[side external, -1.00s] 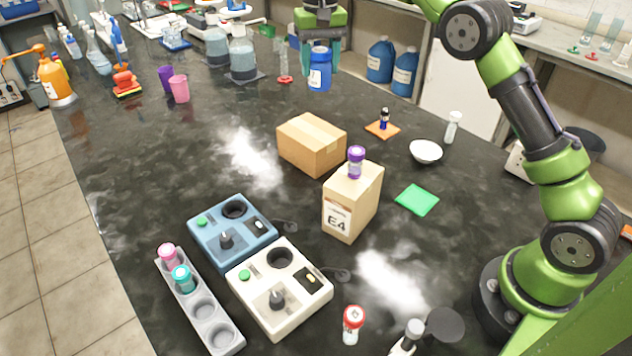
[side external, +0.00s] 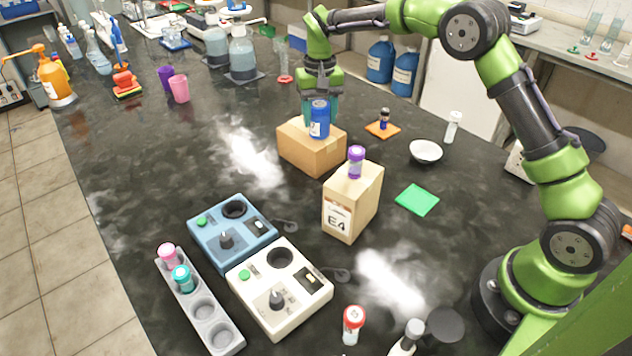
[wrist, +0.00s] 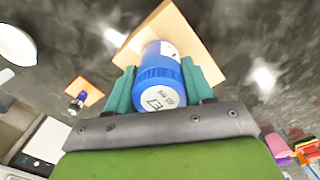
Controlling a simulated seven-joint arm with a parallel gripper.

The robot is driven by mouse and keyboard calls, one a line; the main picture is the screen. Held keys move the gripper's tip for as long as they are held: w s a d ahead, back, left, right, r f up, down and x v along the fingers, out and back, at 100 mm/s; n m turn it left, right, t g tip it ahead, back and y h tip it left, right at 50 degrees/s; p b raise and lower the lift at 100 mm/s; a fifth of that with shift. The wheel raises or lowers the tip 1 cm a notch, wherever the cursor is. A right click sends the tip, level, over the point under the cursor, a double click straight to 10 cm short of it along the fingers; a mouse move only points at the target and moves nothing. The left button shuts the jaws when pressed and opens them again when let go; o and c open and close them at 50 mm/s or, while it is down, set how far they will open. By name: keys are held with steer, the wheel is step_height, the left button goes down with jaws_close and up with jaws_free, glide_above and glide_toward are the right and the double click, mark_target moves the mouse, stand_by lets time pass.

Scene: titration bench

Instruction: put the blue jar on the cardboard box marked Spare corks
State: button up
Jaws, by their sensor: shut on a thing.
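The blue jar (side external: 319,122) has a blue lid and a white label. My gripper (side external: 320,104) is shut on it, with a teal finger on each side, and holds it upright. The jar is over the top of the brown cardboard box (side external: 298,150). I cannot tell whether its base touches the box. In the wrist view the jar (wrist: 160,75) shows lid first, with handwriting on the lid, and the box (wrist: 195,45) lies behind it. No "Spare corks" marking is readable on the box.
A taller box marked E4 (side external: 352,205) with a purple-capped vial (side external: 355,162) on top stands in front. An orange mat (side external: 379,132) with a small bottle, a white bowl (side external: 426,152) and a green mat (side external: 417,200) are to the right.

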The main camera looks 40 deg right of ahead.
steer(key=shift+f, duration=0.15)
steer(key=o, duration=1.1)
